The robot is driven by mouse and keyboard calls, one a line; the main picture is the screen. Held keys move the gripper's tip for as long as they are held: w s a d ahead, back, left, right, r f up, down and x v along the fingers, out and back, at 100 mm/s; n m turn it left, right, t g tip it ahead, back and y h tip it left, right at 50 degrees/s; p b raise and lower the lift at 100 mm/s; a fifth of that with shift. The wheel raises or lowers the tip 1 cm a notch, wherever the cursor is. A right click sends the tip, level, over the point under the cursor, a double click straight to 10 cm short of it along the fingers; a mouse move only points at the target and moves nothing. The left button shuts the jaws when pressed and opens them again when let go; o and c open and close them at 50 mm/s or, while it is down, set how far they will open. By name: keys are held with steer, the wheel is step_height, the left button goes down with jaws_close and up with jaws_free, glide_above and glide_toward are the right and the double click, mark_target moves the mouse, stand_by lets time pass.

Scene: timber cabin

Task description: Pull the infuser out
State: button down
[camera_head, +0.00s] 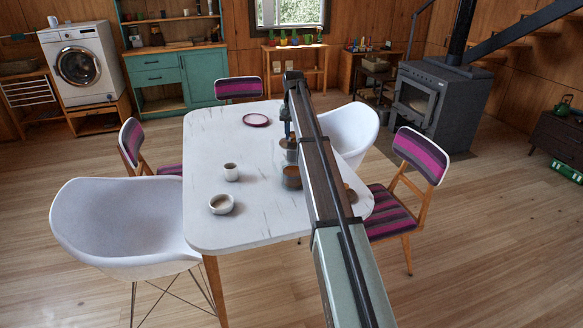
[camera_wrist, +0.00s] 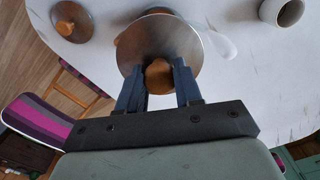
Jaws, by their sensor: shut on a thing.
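The infuser (camera_wrist: 185,40) shows in the wrist view as a round metal disc with a wooden knob (camera_wrist: 158,78). My gripper (camera_wrist: 159,84) is shut on that knob, one dark finger on each side. In the head view, my gripper (camera_head: 287,131) points down over the table. In the wrist view, the disc hides most of what is beneath.
The white table (camera_head: 240,215) also holds a small cup (camera_head: 231,172), a bowl (camera_head: 221,204) and a pink-rimmed plate (camera_head: 256,120). A round wooden lid (camera_wrist: 72,22) lies near the table edge in the wrist view. Chairs surround the table; its left half is mostly clear.

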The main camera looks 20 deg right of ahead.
steer(key=shift+r, duration=0.1)
steer(key=shift+r, duration=1.9)
